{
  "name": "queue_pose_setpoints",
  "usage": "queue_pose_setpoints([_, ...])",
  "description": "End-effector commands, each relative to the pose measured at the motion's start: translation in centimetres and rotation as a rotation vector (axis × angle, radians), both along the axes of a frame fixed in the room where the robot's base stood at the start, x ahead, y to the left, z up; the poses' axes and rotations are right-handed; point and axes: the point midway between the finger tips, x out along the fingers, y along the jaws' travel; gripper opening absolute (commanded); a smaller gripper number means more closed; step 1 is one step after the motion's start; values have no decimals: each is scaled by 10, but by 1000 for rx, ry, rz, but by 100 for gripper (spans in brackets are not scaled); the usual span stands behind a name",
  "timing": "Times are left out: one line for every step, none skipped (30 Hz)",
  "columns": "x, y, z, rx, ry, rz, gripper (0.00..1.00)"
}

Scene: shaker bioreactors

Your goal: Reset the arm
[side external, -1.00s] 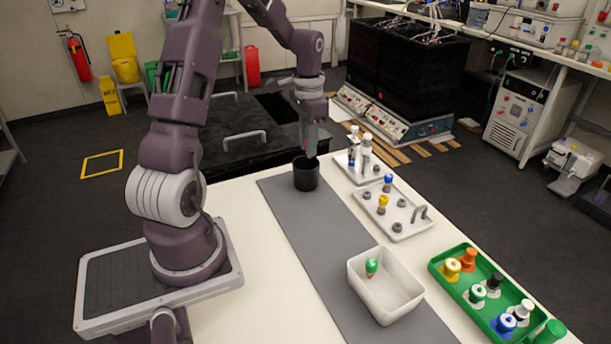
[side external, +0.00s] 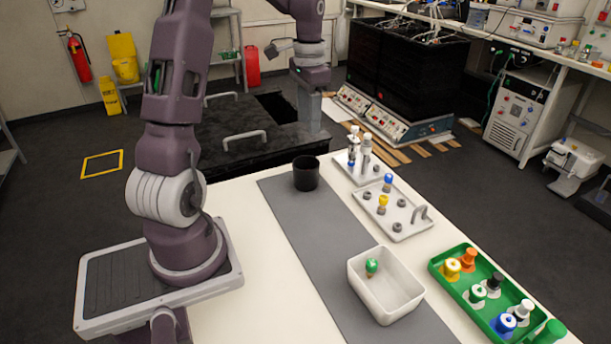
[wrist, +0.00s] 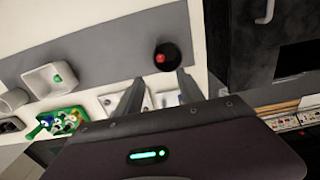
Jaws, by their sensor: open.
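My gripper (side external: 310,112) is raised beyond the far end of the bench in the side view, clear of everything on it. In the wrist view its two fingers (wrist: 160,92) are spread apart with nothing held between them. The black cup (side external: 306,174) stands upright on the grey mat (side external: 335,238). In the wrist view the black cup (wrist: 167,63) shows a red item (wrist: 160,58) inside it.
A white bin (side external: 390,296) holds a green-capped vial (side external: 371,268). A green rack (side external: 462,290) with several capped bottles stands at right. Two white trays (side external: 398,226) (side external: 346,172) hold vials and fittings. Dark equipment (side external: 240,140) with handles lies behind the bench.

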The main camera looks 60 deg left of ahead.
Motion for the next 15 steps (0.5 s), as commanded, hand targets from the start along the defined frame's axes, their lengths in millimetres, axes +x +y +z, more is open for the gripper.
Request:
queue_pose_setpoints([0, 0, 0, 0, 0, 0, 45])
queue_pose_setpoints([0, 0, 0, 0, 0, 0, 45])
queue_pose_setpoints([0, -1, 0, 1, 0, 0, 45])
queue_pose_setpoints([0, -3, 2, 4, -2, -1, 45])
queue_pose_setpoints([0, -8, 6, 10, -7, -3, 45])
queue_pose_setpoints([0, -20, 15, 24, -17, -8, 45])
queue_pose_setpoints([-1, -33, 24, 39, -30, -12, 45])
queue_pose_setpoints([-4, -50, 35, 56, -47, -16, 45])
queue_pose_setpoints([-10, -76, 51, 81, -78, -20, 45])
queue_pose_setpoints([-18, -98, 63, 97, -104, -22, 45])
queue_pose_setpoints([-28, -119, 73, 110, -135, -24, 45])
queue_pose_setpoints([-44, -146, 84, 122, -179, -22, 45])
queue_pose_setpoints([-57, -165, 90, 126, -215, -20, 45])
queue_pose_setpoints([-71, -182, 95, 125, -252, -18, 45])
queue_pose_setpoints([-91, -202, 99, 116, -299, -14, 45])
